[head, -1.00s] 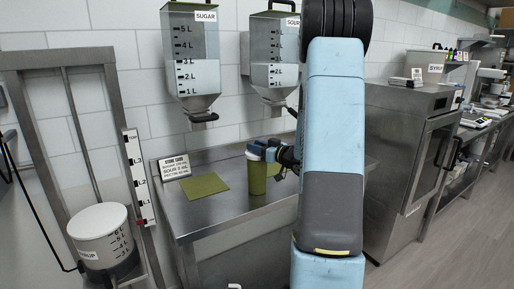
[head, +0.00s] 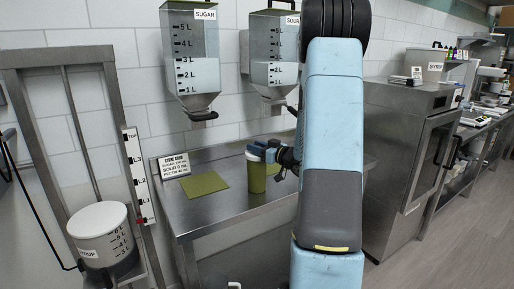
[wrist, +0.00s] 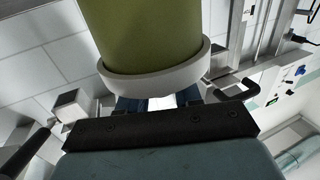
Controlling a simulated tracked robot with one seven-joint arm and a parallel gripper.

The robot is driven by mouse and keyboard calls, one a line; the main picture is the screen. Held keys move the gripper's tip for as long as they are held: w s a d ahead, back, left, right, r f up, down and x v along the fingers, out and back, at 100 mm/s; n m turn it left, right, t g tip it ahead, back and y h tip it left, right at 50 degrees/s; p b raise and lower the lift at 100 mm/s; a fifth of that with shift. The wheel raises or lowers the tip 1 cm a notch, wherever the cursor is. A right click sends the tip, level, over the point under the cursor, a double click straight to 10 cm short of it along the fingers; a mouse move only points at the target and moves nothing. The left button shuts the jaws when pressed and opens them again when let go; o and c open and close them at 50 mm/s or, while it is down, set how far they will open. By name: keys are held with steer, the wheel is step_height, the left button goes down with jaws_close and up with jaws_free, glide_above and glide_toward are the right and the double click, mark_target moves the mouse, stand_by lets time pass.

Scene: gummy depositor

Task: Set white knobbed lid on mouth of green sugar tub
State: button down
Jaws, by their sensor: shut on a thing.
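The green sugar tub (head: 257,177) stands upright on the steel table, beneath the dispensers. The white lid (head: 253,156) is at the tub's mouth; its knob is mostly hidden by my fingers. In the wrist view the green tub (wrist: 150,35) fills the top, and the white lid (wrist: 155,80) sits against its mouth, looking roughly level with it. Whether it is fully seated I cannot tell. My gripper (head: 268,150) is at the lid, on the tub's upper right; its blue fingers (wrist: 160,103) are shut on the lid's knob.
A green mat (head: 204,185) lies on the steel table (head: 215,213) left of the tub, with bare steel around it. A sign (head: 174,166) stands behind. SUGAR (head: 191,65) and SOUR (head: 272,60) dispensers hang above. A syrup bucket (head: 103,238) stands at left.

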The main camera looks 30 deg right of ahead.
steer(key=c, duration=0.7)
jaws_free()
steer(key=shift+s, duration=0.1)
steer(key=v, duration=1.3)
steer(key=shift+s+d, duration=0.15)
steer(key=shift+s, duration=0.1)
steer(key=shift+w+r, duration=0.1)
